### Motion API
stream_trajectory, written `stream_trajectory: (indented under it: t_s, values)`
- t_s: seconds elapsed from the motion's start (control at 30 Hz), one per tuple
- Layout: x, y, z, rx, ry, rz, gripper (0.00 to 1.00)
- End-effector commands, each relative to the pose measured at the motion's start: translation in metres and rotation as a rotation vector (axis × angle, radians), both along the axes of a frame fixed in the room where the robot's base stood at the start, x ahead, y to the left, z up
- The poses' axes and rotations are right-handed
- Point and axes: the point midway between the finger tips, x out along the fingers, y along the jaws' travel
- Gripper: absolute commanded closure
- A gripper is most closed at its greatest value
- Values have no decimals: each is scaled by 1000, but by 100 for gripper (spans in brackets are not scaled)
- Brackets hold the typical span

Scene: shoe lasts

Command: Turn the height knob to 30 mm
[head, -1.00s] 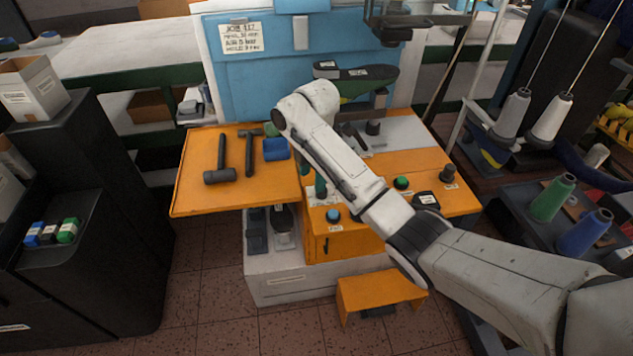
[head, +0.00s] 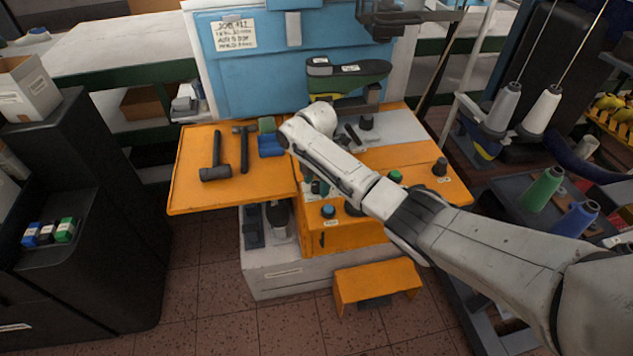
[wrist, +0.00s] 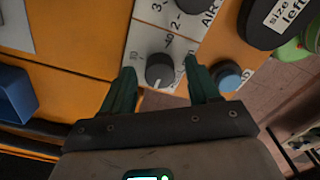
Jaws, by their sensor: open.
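In the wrist view a dark round knob (wrist: 160,68) with a light pointer line sits on a pale scale plate (wrist: 150,42). Marks that look like 10 and 40 show near it; the pointer line faces the lower side of the picture, and its exact reading is unclear. My gripper (wrist: 158,78) is open, with one green finger on each side of the knob; I cannot tell whether they touch it. In the head view my gripper (head: 318,187) is low over the front of the orange machine (head: 345,238), and my arm hides the knob.
A blue button (wrist: 226,75) is close to the right finger, and also shows in the head view (head: 328,211). A second knob (wrist: 190,5) marked AIR lies beyond. A black part labelled "size left" (wrist: 285,18) is at upper right. Hammers (head: 216,158) lie on the left shelf.

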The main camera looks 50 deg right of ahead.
Motion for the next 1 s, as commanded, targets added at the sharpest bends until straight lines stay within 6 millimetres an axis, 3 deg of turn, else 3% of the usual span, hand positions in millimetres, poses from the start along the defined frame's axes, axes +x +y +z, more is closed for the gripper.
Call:
stream_trajectory:
  t_s: [0.33, 0.9, 1.0]
  values:
    - [0, 0, -4, 0, 0, 0, 40]
    - [0, 0, -4, 0, 0, 0, 93]
    - [0, 0, -4, 0, 0, -1, 96]
